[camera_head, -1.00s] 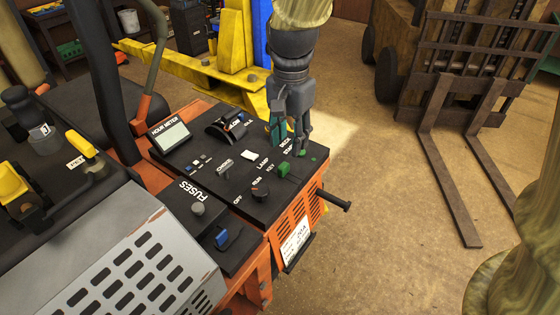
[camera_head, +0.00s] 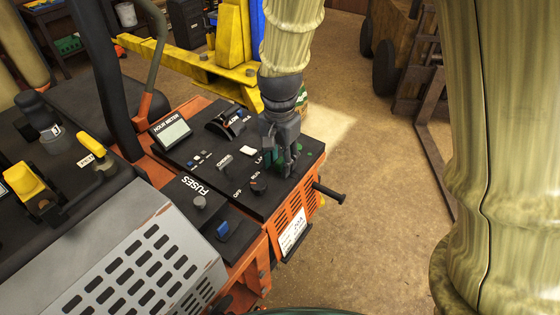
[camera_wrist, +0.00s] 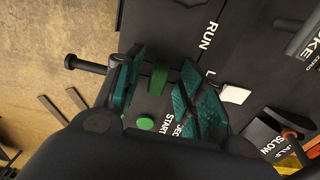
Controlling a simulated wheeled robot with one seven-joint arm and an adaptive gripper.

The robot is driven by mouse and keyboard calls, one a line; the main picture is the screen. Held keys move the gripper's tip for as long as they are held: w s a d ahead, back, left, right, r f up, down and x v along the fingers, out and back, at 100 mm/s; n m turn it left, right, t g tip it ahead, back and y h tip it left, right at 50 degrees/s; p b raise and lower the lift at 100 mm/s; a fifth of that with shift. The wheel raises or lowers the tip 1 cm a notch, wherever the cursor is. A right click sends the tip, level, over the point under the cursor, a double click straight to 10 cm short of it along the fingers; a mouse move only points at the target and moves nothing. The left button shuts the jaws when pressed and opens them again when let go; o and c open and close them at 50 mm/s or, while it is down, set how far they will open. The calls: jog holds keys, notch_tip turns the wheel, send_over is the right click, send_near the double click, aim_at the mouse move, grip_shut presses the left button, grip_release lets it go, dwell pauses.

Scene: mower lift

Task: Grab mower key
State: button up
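A small green upright tab (camera_wrist: 158,78), which looks like the key's head, stands on the mower's black control panel (camera_head: 232,178). In the wrist view it lies between my gripper's (camera_wrist: 163,68) teal finger pads, with gaps showing on both sides. My gripper also shows in the head view (camera_head: 288,172), pointing down over the panel's right part. It is open, and the fingers hide much of the tab in the head view. A round green button (camera_wrist: 145,123) sits beside the tab, near the START label.
A dark knob (camera_head: 258,184) stands left of my gripper. A white switch (camera_wrist: 235,94) is close to the right-hand fingers. A black rod (camera_head: 328,192) juts from the panel's right side. A yellow lift frame (camera_head: 190,60) stands behind.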

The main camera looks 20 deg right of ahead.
jog(key=shift+s+f, duration=0.1)
jog(key=shift+s, duration=0.15)
jog(key=shift+w+f, duration=0.1)
jog(key=shift+w, duration=0.05)
jog(key=shift+c, duration=1)
grip_shut()
